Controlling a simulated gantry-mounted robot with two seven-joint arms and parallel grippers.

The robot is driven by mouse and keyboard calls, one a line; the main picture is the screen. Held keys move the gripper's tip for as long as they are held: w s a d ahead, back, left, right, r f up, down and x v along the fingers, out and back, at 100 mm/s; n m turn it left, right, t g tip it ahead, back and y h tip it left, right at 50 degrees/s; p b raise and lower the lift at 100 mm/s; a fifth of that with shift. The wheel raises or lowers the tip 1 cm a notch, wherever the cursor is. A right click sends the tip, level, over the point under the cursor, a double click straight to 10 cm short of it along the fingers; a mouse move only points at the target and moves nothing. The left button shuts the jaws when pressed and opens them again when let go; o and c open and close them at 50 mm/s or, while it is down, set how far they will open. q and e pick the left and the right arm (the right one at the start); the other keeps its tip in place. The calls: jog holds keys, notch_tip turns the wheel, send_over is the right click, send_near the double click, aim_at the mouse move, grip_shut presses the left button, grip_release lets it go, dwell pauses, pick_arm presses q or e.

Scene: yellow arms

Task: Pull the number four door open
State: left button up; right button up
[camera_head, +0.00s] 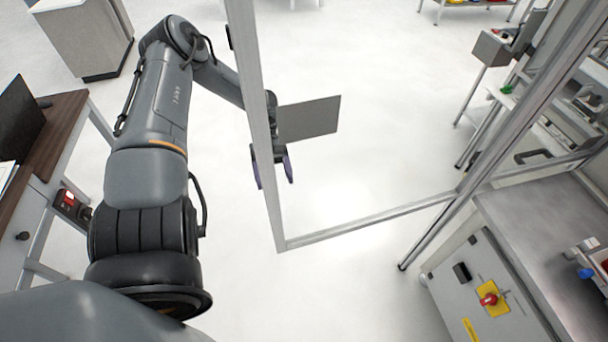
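A door (345,231) with a thin aluminium frame stands in the middle of the camera_head view. It appears swung open, its free upright post on the left and its other side toward the fixed frame at right. A plain grey plate (310,118) shows within the door's outline; no number four is readable. My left gripper (272,176) hangs behind the free post, which partly hides it. Its two dark fingers show apart on either side of the post, with nothing visible between them. Whether it touches the door cannot be told. My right gripper is out of view.
A grey cabinet (485,290) with a red switch on yellow stands at lower right. A fixed metal post (430,237) stands beside it. A desk (55,130) is at left and a pale cabinet (85,40) at upper left. White floor around the door is clear.

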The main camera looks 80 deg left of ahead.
aim_at(308, 180)
pick_arm(q)
jog(key=o, duration=0.4)
jog(key=w+d+r, duration=0.1)
jog(key=w+d+r+p, duration=0.1)
jog(key=d+r, duration=0.1)
jog(key=shift+w+d, duration=0.1)
jog(key=shift+w, duration=0.05)
jog(key=shift+w+d+r+p, duration=0.35)
jog(key=shift+w+r+p, duration=0.1)
jog(key=shift+w, duration=0.15)
jog(key=shift+w+d+r+p, duration=0.35)
jog(key=shift+w+r+p, duration=0.1)
jog(key=shift+w, duration=0.15)
jog(key=c, duration=0.4)
jog(key=d+p, duration=0.1)
jog(key=p, duration=0.1)
jog(key=w+d+r+p, duration=0.1)
jog(key=shift+w+d+r+p, duration=0.15)
jog(key=shift+d+p, duration=0.05)
jog(key=shift+p, duration=0.15)
jog(key=shift+w+d+p, duration=0.15)
jog(key=shift+d+p, duration=0.25)
jog(key=shift+p, duration=0.15)
